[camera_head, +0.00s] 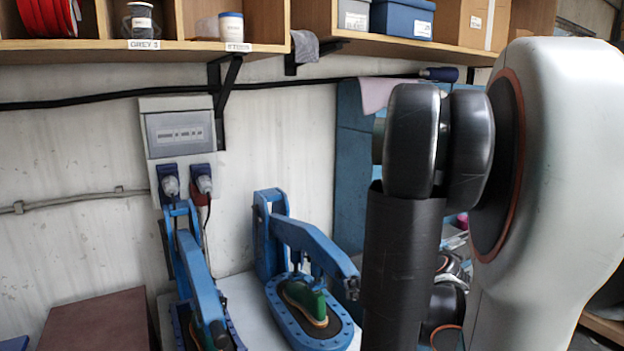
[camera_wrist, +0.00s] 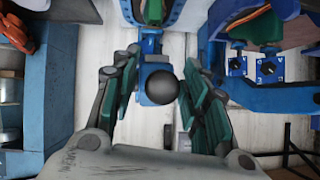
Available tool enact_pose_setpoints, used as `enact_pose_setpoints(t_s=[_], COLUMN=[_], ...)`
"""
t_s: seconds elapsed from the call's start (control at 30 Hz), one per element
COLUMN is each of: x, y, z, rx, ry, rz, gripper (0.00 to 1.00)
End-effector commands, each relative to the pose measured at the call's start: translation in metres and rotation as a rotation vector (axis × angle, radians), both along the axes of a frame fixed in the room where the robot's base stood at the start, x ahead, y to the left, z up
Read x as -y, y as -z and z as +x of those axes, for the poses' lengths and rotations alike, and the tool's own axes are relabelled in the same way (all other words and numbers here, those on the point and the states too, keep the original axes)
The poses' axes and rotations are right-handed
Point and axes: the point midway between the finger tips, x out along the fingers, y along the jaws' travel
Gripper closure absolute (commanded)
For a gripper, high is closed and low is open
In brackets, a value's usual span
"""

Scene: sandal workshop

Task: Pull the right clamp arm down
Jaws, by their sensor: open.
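The right clamp (camera_head: 268,235) is a blue press in the head view. Its blue arm (camera_head: 312,243) slopes down to the right over a green sandal form (camera_head: 305,303) on an oval base (camera_head: 335,335). The arm's outer end passes close to or behind my dark arm link. In the wrist view, a black ball knob (camera_wrist: 162,87) sits in front of the blue arm end (camera_wrist: 153,52). My gripper (camera_wrist: 160,72) is open, with its green-padded fingers on either side of the knob. I see no clear contact. The head view does not clearly show my gripper.
A second blue clamp (camera_head: 197,270) stands to the left, near a brown board (camera_head: 97,322). A grey socket box (camera_head: 181,128) hangs on the wall. A wooden shelf (camera_head: 140,50) runs above. A blue cabinet (camera_head: 350,165) stands behind at right.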

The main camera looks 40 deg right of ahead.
Motion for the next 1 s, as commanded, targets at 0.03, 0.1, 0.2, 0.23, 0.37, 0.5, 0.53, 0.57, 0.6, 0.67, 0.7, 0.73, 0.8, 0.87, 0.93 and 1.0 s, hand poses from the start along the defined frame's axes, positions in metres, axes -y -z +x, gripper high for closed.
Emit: enact_pose_setpoints(t_s=[0.03, 0.1, 0.2, 0.23, 0.37, 0.5, 0.53, 0.57, 0.6, 0.67, 0.7, 0.73, 0.8, 0.87, 0.93, 1.0], x=[0.0, 0.0, 0.0, 0.001, 0.002, 0.002, 0.003, 0.003, 0.003, 0.004, 0.004, 0.004, 0.005, 0.006, 0.007, 0.008], y=[-0.01, -0.019, -0.033, -0.037, -0.055, -0.075, -0.079, -0.083, -0.089, -0.098, -0.104, -0.109, -0.119, -0.129, -0.14, -0.152], z=[0.001, 0.003, 0.005, 0.005, 0.008, 0.012, 0.012, 0.013, 0.015, 0.017, 0.018, 0.02, 0.022, 0.025, 0.029, 0.033], rx=[-0.006, -0.021, -0.044, -0.051, -0.082, -0.116, -0.123, -0.132, -0.142, -0.159, -0.168, -0.177, -0.196, -0.214, -0.232, -0.254], ry=[-0.002, -0.003, -0.003, -0.004, -0.003, -0.004, -0.004, -0.004, -0.004, -0.004, -0.005, -0.005, -0.005, -0.005, -0.005, -0.005], rz=[0.002, 0.005, 0.012, 0.013, 0.02, 0.029, 0.031, 0.032, 0.036, 0.039, 0.042, 0.045, 0.049, 0.053, 0.057, 0.062], gripper=[0.59, 0.59, 0.59, 0.59, 0.59, 0.59, 0.59, 0.59, 0.59, 0.59, 0.59, 0.59, 0.59, 0.59, 0.59, 0.59])
